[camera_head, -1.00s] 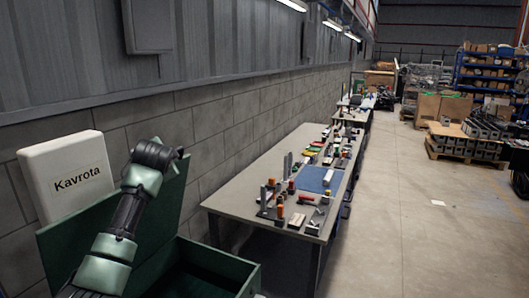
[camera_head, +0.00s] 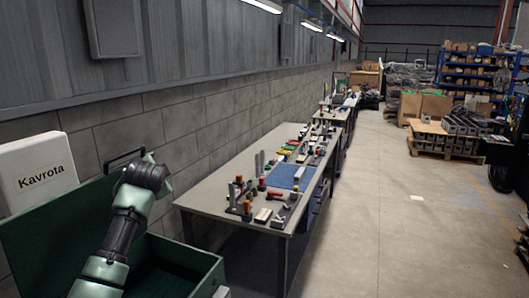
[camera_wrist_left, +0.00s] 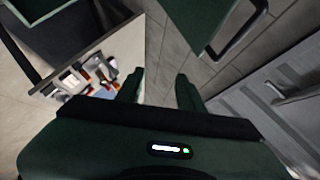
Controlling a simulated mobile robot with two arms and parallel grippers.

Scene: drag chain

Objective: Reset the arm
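My left arm (camera_head: 125,215), green and black, reaches up from the bottom left in the head view, in front of the open green case. Its gripper is hidden there. In the left wrist view my left gripper (camera_wrist_left: 162,90) shows two dark green fingers set apart, with nothing between them. Past the fingers are the grey block wall and floor. My right gripper is in neither view.
A green case (camera_head: 190,262) with a raised lid and a white Kavrota box (camera_head: 38,175) stand at the left. A grey workbench (camera_head: 215,195) holds several small parts and a blue mat (camera_head: 287,175). Open floor (camera_head: 385,220) lies to the right.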

